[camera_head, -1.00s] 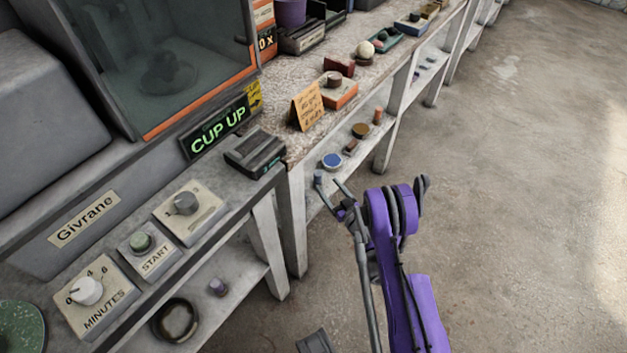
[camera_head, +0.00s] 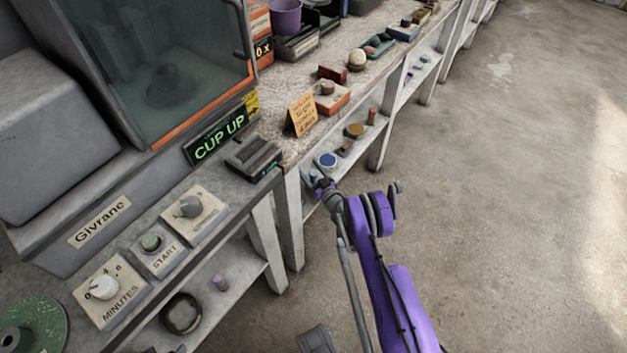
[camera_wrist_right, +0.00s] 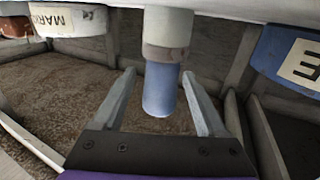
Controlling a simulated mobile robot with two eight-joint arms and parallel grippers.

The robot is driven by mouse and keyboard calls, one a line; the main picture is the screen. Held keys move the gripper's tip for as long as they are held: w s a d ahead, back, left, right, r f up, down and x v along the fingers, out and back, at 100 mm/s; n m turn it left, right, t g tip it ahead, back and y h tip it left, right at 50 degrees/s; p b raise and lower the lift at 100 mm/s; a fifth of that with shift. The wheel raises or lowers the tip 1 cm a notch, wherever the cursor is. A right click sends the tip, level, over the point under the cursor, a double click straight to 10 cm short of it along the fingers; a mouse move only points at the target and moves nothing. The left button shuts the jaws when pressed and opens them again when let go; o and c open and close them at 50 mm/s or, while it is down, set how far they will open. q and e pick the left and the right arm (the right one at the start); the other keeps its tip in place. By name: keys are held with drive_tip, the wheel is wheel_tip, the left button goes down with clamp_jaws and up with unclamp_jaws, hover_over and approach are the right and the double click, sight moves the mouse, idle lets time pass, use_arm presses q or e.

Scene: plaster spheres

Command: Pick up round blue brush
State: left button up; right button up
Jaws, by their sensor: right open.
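A round brush (camera_wrist_right: 162,88) with a blue end, a grey band and a pale upper part shows in the right wrist view. It lies between the two fingers of my right gripper (camera_wrist_right: 160,102), with a visible gap on each side. The fingers are open and do not appear to close on it. In the head view my right gripper (camera_head: 319,183) is at the front edge of the lower shelf, where the brush is too small to make out clearly. My left gripper is not in view.
A round blue-topped item (camera_head: 327,160) sits on the lower shelf, with a brown round item (camera_head: 354,131) beyond it. Labelled blue (camera_wrist_right: 290,55) and white (camera_wrist_right: 68,19) items flank the brush in the wrist view. The floor (camera_head: 500,200) at right is clear.

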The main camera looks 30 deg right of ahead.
drive_tip(key=shift+w, duration=0.25)
clamp_jaws()
drive_tip(key=shift+r, duration=0.1)
wheel_tip(320, 180, up, 10)
drive_tip(key=p, duration=0.1)
idle(0.5)
